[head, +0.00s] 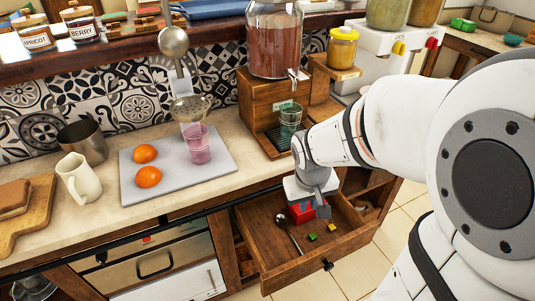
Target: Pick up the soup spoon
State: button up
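The soup spoon looks to be the metal spoon (287,231) lying in the open wooden drawer (258,243), its bowl toward the back left and its handle toward the front. My gripper (322,208) points down over the drawer, to the right of the spoon and apart from it. Its fingers are small and partly hidden, so I cannot tell whether they are open or shut. A red thing (301,212) shows just beside the gripper; I cannot tell whether they touch.
A green block (313,237) and a yellow block (332,227) lie in the drawer, right of the spoon. Above are a grey board (178,176) with oranges and a pink glass (198,145), and a wooden drink dispenser (258,112).

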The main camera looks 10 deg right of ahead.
aim_at(292, 235)
jog(key=shift+n+g, duration=0.3)
jog(key=shift+n, duration=0.6)
jog(key=w+f+b, duration=0.2)
jog(key=f, duration=0.5)
jog(key=w+a+f+b, duration=0.1)
jog(key=w+f+b, duration=0.1)
jog(key=f, duration=0.6)
jog(key=w+f+b, duration=0.2)
jog(key=f, duration=0.6)
jog(key=shift+w+a, duration=0.15)
jog(key=shift+w, duration=0.2)
jog(key=shift+w+f, duration=0.1)
jog(key=shift+f, duration=0.35)
jog(key=shift+f+b, duration=0.1)
jog(key=shift+b, duration=0.25)
grip_shut()
